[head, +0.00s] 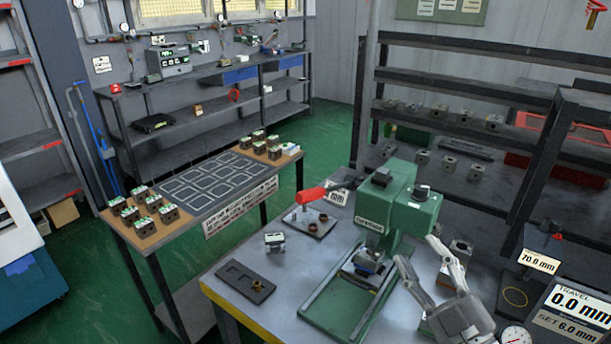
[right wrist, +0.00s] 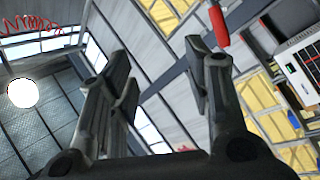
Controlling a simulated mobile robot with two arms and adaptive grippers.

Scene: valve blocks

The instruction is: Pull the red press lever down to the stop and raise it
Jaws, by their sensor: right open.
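The green press (head: 408,200) stands on the grey bench. A red lever grip (head: 311,195) shows to the left of the press head; how its rod joins the press is hard to make out. A red grip (right wrist: 218,25) also shows at the top of the right wrist view, beyond the fingers and apart from them. A metal block (head: 369,262) sits under the press head. My right gripper (head: 403,270) is open and empty, at the right front of the press, with its fingers pointing up and left. In the right wrist view its spread fingers (right wrist: 155,85) have nothing between them. My left gripper is not in view.
A travel display (head: 575,303) at the right reads 0.0 mm, set 6.0 mm. A dark tray (head: 240,283), a valve block (head: 274,242) and a plate with rings (head: 312,226) lie left of the press. A side table (head: 150,238) holds several blocks. Shelves stand behind.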

